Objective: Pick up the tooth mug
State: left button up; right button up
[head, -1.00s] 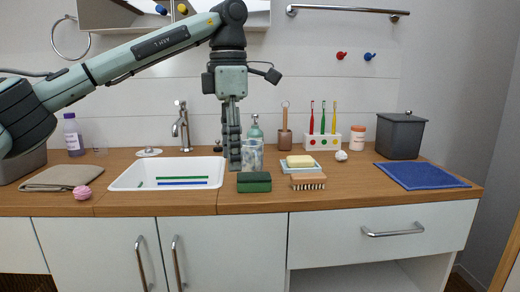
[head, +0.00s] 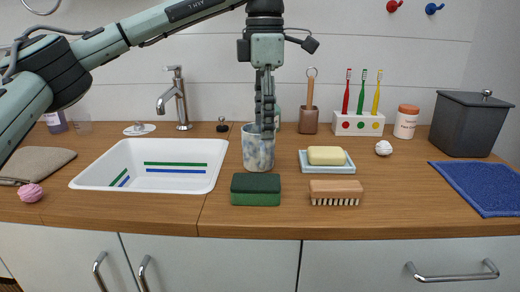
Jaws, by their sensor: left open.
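The tooth mug (head: 257,153) is a pale marbled blue and cream cup. It stands upright on the wooden counter (head: 255,222), just right of the white basin. My left gripper (head: 267,130) comes down from above and points at the mug. Its fingers are seen edge-on, and their tips overlap the mug's upper right part. I cannot tell whether the tips are in front of the rim or inside it. The gripper is open and holds nothing. My right gripper is not in view.
A green sponge (head: 255,190) lies before the mug. A soap dish (head: 342,168) with yellow soap (head: 328,156) and a wooden brush (head: 336,191) are to the right. The tap (head: 179,100) and basin (head: 152,180) are left. A bottle stands partly hidden behind the gripper.

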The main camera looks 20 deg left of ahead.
aim_at(262, 143)
pick_arm(q)
jog(key=f, duration=0.5)
jog(key=shift+a, duration=0.2)
jog(key=shift+r, duration=0.1)
grip_shut()
